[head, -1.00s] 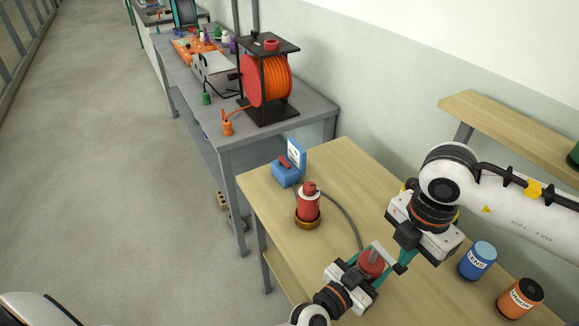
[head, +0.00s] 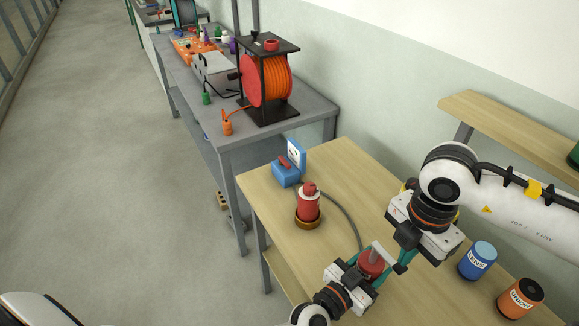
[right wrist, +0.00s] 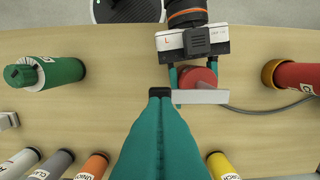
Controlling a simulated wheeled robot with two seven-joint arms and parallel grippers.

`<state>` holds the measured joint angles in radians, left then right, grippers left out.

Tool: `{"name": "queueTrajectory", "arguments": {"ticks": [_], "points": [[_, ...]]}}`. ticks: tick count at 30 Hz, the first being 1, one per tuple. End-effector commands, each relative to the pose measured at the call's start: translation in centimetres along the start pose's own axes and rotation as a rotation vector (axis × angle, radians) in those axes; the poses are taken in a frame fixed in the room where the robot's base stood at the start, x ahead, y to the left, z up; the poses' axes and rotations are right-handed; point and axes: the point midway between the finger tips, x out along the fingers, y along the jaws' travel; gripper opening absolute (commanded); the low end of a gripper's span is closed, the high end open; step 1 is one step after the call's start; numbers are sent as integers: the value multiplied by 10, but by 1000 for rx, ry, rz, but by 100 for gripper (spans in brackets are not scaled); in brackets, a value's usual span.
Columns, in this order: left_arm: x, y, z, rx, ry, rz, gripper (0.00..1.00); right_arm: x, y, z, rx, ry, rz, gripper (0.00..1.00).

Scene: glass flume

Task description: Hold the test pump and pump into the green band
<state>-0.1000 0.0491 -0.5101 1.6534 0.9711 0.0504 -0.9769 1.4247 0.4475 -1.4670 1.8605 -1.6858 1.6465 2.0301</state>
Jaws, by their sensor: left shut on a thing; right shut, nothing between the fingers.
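The test pump is a red cylinder (head: 371,265) with a grey T-shaped handle (head: 384,256) on top. It stands on the wooden bench in the head view. My left gripper (head: 366,272) is shut around the red body; the right wrist view shows teal fingers on both sides of the pump (right wrist: 197,79). My right gripper (head: 402,266) is shut and empty, its tips at one end of the handle. In the right wrist view its dark tip (right wrist: 160,92) is beside the left end of the grey bar (right wrist: 200,97); contact is unclear. The blue gauge box (head: 287,172) has a white dial, too small to read.
A dark hose (head: 347,217) runs from near the gauge box toward the pump. A red bottle-like cylinder (head: 308,205) stands in a brass ring. Blue (head: 477,261) and orange (head: 520,298) canisters stand at right.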

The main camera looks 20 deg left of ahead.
Motion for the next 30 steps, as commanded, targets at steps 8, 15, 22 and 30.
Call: {"name": "queueTrajectory", "arguments": {"ticks": [8, 15, 22, 30], "points": [[0, 0, 0, 0, 1, 0, 26, 0, 0, 0, 0, 0, 0, 0], [0, 0, 0, 0, 1, 0, 26, 0, 0, 0, 0, 0, 0, 0], [0, 0, 0, 0, 1, 0, 26, 12, 0, 0, 0, -2, 1, 0], [0, 0, 0, 0, 1, 0, 26, 28, 0, 0, 1, -2, 2, 0]]}}
